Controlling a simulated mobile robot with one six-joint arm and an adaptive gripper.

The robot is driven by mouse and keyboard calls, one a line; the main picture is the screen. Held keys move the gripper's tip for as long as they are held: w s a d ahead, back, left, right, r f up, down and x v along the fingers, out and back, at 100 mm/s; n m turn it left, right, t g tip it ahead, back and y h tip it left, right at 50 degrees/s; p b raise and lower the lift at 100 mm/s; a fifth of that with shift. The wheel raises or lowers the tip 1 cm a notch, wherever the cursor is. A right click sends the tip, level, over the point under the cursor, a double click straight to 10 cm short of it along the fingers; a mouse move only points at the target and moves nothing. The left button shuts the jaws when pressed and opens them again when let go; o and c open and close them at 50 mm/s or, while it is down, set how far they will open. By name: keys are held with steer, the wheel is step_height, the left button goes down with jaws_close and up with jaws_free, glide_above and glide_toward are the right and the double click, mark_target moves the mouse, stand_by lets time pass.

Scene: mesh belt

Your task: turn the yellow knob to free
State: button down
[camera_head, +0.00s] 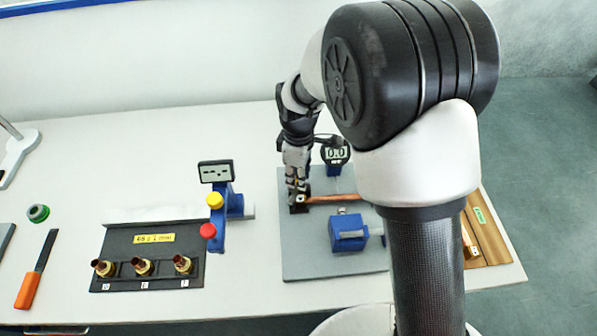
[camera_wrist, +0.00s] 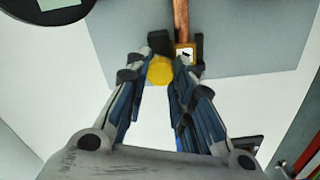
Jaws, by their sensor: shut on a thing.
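My gripper (camera_head: 297,186) points down at the left end of the copper rod on the grey plate. In the wrist view my gripper (camera_wrist: 157,67) has its two fingers on either side of a round yellow knob (camera_wrist: 160,71), shut on it. The knob's pointer or markings cannot be made out. Beside it is a dark clamp block (camera_head: 299,208) with a small marked tag (camera_wrist: 185,54). The copper rod (camera_head: 336,198) runs out from this block; it also shows in the wrist view (camera_wrist: 181,20). In the head view my fingers mostly hide the knob.
A dial gauge (camera_head: 336,153) reading 0.0 stands behind the rod, and a blue block (camera_head: 348,233) in front. To the left is a blue stand (camera_head: 218,232) with a display, a yellow button (camera_head: 214,200) and a red button (camera_head: 208,231). A dark rack (camera_head: 150,268) holds copper fittings.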

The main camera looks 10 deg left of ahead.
steer(key=m+p, duration=0.1)
steer(key=m, duration=0.6)
steer(key=shift+w+p, duration=0.1)
steer(key=shift+p, duration=0.2)
steer(key=m, duration=0.4)
steer(key=shift+p, duration=0.3)
steer(key=m, duration=0.4)
steer(key=shift+d+m+p, duration=0.1)
steer(key=shift+m+p, duration=0.2)
steer(key=m, duration=0.3)
steer(key=shift+m, duration=0.3)
steer(key=m, duration=0.3)
steer(key=shift+m+p, duration=0.3)
steer(key=m, duration=0.3)
steer(key=shift+m, duration=0.3)
steer(key=shift+d+m, duration=0.1)
steer(key=shift+m, duration=1.7)
